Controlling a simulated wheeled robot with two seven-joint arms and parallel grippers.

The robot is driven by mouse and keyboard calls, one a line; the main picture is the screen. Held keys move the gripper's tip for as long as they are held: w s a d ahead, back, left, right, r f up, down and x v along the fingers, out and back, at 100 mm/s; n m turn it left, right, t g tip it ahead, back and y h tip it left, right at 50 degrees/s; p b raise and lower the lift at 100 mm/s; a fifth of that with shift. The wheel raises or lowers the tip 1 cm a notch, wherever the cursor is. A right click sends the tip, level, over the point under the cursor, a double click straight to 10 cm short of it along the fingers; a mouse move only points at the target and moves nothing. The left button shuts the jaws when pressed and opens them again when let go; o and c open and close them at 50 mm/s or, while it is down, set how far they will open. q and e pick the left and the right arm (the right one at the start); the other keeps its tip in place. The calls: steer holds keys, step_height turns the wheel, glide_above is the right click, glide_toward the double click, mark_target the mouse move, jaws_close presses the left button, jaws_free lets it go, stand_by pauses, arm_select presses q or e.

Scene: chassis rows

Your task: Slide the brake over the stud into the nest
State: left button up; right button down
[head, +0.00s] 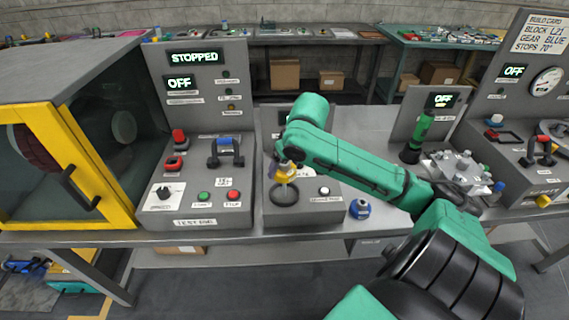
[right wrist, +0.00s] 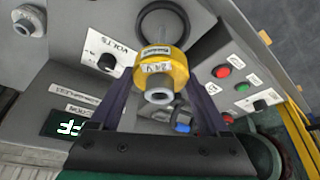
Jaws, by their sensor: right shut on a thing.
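The brake, a yellow round part with a grey metal hub and a "24 V" label (right wrist: 160,75), sits between the fingers of my right gripper (head: 284,168). In the head view the yellow brake (head: 284,176) is just above and behind a black ring, seemingly the nest (head: 285,196), on a grey box. The ring also shows in the right wrist view (right wrist: 141,24), beyond the brake. I cannot tell whether the brake touches it. My left gripper is out of view.
A test panel (head: 195,210) with knob, buttons and a "STOPPED" display stands left, beside a yellow-framed cabinet (head: 60,165). A blue round part (head: 360,209) lies right of the grey box. A green-handled tool (head: 420,132) and metal blocks (head: 455,165) stand farther right.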

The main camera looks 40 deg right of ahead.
mark_target(285, 196)
steer(key=shift+f, duration=0.8)
stand_by(0.7)
steer(key=shift+f+b, duration=0.8)
steer(key=shift+f, duration=1.05)
steer(key=shift+f, duration=0.35)
steer(key=shift+f+b, duration=0.3)
steer(key=shift+f, duration=0.45)
steer(key=shift+s+f, duration=0.1)
steer(key=shift+f, duration=0.1)
jaws_free()
steer(key=shift+s, duration=0.1)
